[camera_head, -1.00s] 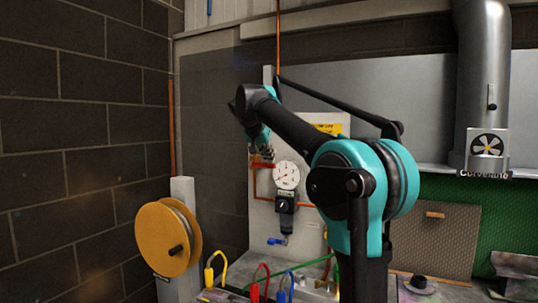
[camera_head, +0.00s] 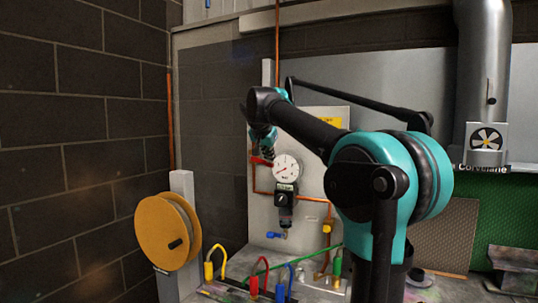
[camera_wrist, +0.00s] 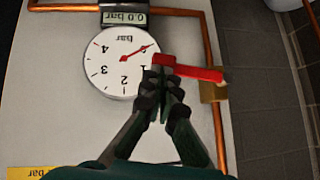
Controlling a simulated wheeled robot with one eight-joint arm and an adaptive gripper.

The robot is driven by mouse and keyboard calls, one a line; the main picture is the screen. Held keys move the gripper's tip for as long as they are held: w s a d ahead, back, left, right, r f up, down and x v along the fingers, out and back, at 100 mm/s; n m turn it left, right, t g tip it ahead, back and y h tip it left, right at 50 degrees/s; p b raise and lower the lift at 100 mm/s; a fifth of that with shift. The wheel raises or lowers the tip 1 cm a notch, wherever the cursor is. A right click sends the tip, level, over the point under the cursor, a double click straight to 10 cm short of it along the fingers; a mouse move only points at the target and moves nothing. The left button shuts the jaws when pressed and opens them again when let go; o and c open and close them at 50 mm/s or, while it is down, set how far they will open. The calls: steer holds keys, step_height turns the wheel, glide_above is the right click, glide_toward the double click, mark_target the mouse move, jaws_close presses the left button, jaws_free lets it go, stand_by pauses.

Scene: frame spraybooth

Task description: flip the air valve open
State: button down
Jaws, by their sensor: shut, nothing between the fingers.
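The air valve has a red lever (camera_wrist: 190,70) and a brass body (camera_wrist: 213,92) on a copper pipe. In the wrist view the lever lies crosswise to the pipe, slightly tilted. The red lever (camera_head: 261,161) also shows in the head view, left of the round gauge (camera_head: 287,167). My gripper (camera_wrist: 163,84) is shut and empty, its tips at the lever's free end, over the gauge's edge. Whether they touch the lever I cannot tell. In the head view my gripper (camera_head: 262,147) is just above the lever, its fingers hardly visible.
The display (camera_wrist: 127,17) by the gauge reads 0.0 bar. A regulator (camera_head: 285,200) with a blue fitting (camera_head: 277,234) hangs below the gauge. A yellow hose reel (camera_head: 165,232) stands left. Coloured hoses (camera_head: 262,272) stand at the bottom. A brick wall (camera_head: 80,130) bounds the left.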

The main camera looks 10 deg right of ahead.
steer(key=w+a+f+m+t+y, duration=0.2)
steer(key=a+f+t+y, duration=0.1)
steer(key=f, duration=0.3)
steer(key=w+a+f+m+t+y, duration=0.2)
steer(key=a+f+m+t, duration=0.1)
steer(key=f, duration=0.3)
steer(key=shift+y, duration=0.4)
stand_by(0.4)
stand_by(0.5)
steer(key=s+d, duration=0.5)
steer(key=s, duration=0.7)
